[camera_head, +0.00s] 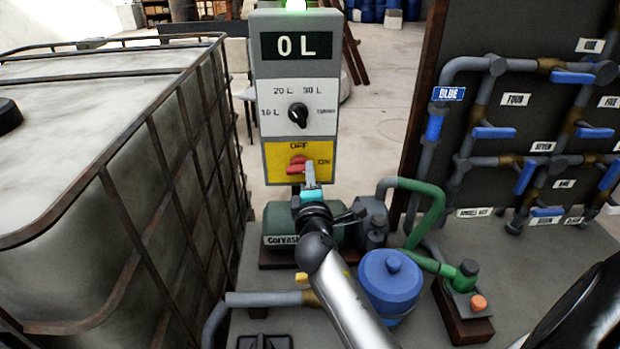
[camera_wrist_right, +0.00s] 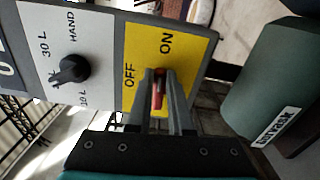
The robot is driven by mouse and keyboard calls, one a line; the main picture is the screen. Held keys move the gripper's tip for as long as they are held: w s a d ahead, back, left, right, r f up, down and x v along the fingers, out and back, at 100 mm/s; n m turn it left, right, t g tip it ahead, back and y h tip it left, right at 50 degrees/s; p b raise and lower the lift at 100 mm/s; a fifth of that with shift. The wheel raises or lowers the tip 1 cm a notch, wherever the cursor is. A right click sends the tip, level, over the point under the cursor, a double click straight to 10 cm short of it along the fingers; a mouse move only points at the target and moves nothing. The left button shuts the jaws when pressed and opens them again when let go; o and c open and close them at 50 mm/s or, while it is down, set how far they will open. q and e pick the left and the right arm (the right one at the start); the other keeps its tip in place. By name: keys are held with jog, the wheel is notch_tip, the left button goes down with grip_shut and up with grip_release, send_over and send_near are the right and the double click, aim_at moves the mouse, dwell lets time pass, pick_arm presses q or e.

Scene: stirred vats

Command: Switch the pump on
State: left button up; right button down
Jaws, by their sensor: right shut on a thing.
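The pump's switch is a red handle (camera_head: 297,160) on a yellow plate (camera_head: 322,174) marked OFF at the top and ON at the right. My right gripper (camera_head: 309,172) is at the plate, shut on the red handle. In the right wrist view the red handle (camera_wrist_right: 158,88) shows between the two fingers. The fingers hide part of it, so I cannot tell its exact setting. The panel display (camera_head: 297,46) reads 0 L, and a green lamp (camera_head: 296,5) glows on top. A dark green pump body (camera_head: 275,222) stands below the panel. My left gripper is out of view.
A black selector knob (camera_head: 298,115) sits just above the switch plate. A large caged tank (camera_head: 120,190) fills the left. A blue-lidded vessel (camera_head: 391,277) and green pipes (camera_head: 430,205) stand right of my arm. A pipe board (camera_head: 520,75) stands at the right.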

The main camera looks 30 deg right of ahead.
jog(key=shift+f+m, duration=0.15)
jog(key=shift+m, duration=0.55)
jog(key=c, duration=0.8)
grip_release()
